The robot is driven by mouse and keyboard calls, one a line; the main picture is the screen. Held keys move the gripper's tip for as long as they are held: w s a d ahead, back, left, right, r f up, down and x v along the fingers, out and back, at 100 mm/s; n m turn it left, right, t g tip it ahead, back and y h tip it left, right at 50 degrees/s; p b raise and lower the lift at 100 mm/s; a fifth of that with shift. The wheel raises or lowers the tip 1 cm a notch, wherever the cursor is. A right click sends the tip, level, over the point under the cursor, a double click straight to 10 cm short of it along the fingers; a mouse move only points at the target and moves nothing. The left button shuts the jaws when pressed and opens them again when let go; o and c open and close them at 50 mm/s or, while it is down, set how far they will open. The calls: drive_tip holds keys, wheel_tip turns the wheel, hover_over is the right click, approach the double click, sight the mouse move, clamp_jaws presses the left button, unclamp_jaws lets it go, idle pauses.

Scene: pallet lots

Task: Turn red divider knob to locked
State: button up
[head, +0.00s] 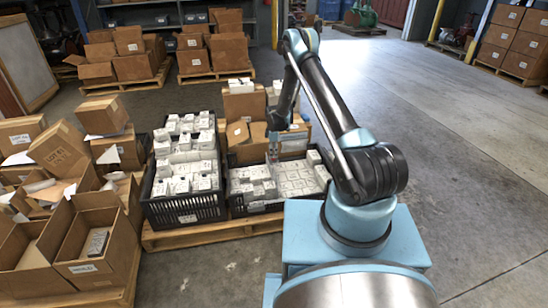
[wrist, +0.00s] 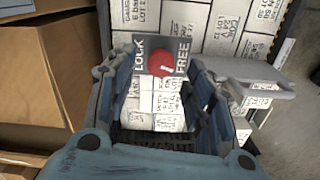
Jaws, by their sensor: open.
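The red divider knob (wrist: 163,64) is round and sits on a grey plate (wrist: 152,43) marked LOCK on its left and FREE on its right. A small white mark on the knob lies on its lower right, on the FREE side. My gripper (wrist: 160,70) is open, with one finger to the left of the knob and one to the right; whether either touches it I cannot tell. In the head view my gripper (head: 274,150) hangs down over the right black crate (head: 238,206); the knob is not clear there.
White labelled boxes (head: 292,182) fill much of the right crate. Another black crate (head: 186,210) with white boxes stands left of it on the pallet (head: 215,234). Open cardboard boxes (head: 88,235) crowd the left. The floor (head: 455,180) to the right is clear.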

drive_tip(key=shift+f, duration=1.4)
drive_tip(key=c, duration=1.1)
